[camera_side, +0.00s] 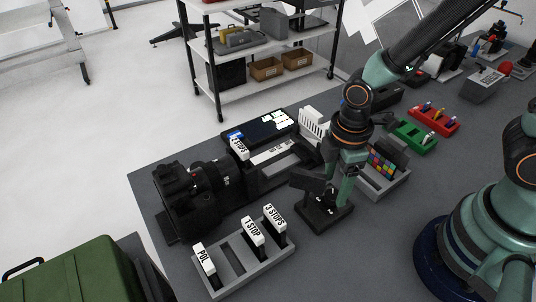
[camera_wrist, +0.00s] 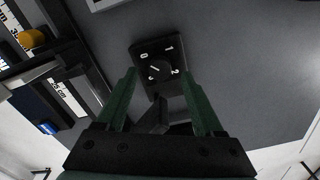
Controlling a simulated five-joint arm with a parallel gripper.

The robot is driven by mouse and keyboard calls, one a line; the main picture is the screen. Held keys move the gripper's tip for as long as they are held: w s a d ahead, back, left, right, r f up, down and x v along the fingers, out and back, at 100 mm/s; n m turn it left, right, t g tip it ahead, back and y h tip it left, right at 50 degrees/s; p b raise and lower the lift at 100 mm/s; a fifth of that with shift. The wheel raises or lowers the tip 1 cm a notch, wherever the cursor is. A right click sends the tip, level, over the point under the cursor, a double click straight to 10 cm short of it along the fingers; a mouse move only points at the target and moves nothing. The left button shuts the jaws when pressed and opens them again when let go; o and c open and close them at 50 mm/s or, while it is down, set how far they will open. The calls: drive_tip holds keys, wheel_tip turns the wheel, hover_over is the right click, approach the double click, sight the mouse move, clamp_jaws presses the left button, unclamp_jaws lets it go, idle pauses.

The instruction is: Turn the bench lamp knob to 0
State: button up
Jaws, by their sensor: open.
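The bench lamp knob (camera_wrist: 159,71) is a dark round knob on a black plate with white numerals 0, 1 and 2. A small pale mark shows on it, but I cannot tell which numeral it points to. My gripper (camera_wrist: 160,76) is open, with its green fingers on either side of the knob in the wrist view. I cannot tell whether they touch it. In the side view my gripper (camera_side: 346,192) reaches down over the black lamp base (camera_side: 323,216); the knob is hidden there by the gripper and dark parts.
A grey tray (camera_side: 242,276) with white-labelled filters and a black camera (camera_side: 195,194) stand to the left. A colour chart (camera_side: 382,163) stands close to the right. Green (camera_side: 416,136) and red (camera_side: 434,119) trays are farther right. Bare grey bench lies in front.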

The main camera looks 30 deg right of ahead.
sight(333, 194)
wheel_tip(333, 194, up, 10)
drive_tip(key=shift+f, duration=0.2)
idle(0.3)
drive_tip(key=w+d+r+m+t, duration=0.3)
drive_tip(key=d+r+m+t, duration=0.2)
drive_tip(key=d+r+m, duration=0.5)
drive_tip(key=d+m, duration=0.1)
drive_tip(key=m, duration=0.2)
drive_tip(key=shift+w+d+m+t, duration=0.25)
drive_tip(key=shift+d+m+t, duration=0.05)
